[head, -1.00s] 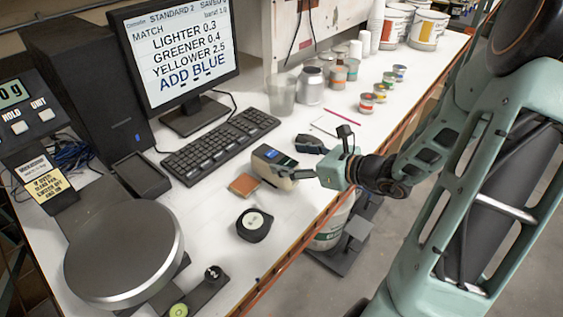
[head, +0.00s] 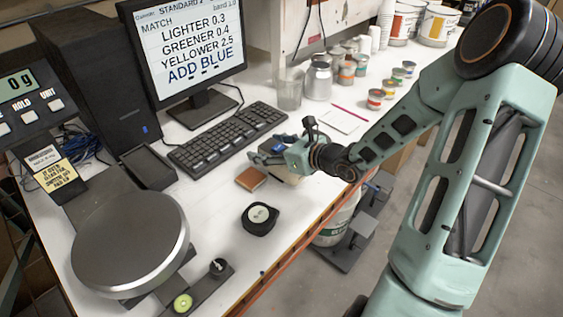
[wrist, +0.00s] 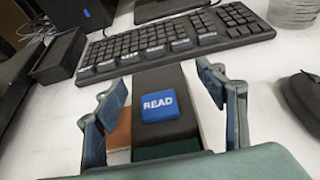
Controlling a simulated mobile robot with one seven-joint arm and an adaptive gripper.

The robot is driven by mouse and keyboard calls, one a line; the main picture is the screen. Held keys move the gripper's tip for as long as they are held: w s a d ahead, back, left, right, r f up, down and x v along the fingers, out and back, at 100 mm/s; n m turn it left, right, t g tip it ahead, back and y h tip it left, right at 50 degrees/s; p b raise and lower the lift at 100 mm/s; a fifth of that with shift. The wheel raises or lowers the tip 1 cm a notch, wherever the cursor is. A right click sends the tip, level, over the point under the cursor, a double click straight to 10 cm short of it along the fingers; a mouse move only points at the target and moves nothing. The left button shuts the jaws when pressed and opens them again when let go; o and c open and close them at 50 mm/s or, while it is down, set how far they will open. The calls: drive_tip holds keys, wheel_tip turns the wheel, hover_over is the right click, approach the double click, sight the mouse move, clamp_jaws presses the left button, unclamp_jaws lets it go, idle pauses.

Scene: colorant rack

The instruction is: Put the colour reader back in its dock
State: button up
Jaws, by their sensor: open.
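The colour reader lies on the white bench, with a dark top and a blue READ button (wrist: 160,107) in the wrist view. My gripper is open, one finger on each side of the reader in the wrist view (wrist: 160,88). Gaps show beside the reader, though I cannot tell whether either finger touches it. A black open-topped tray, which looks like the dock (head: 148,166), stands empty left of the keyboard; it also shows in the wrist view (wrist: 58,58).
A keyboard (head: 225,138) lies just beyond the reader. A black round tape-measure-like object (head: 260,218) and a scale with a round plate (head: 130,240) are nearer. Cans and cups stand at the back right.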

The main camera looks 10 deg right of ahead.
drive_tip(key=shift+c, duration=0.4)
clamp_jaws()
drive_tip(key=shift+r, duration=0.1)
drive_tip(key=shift+r, duration=0.1)
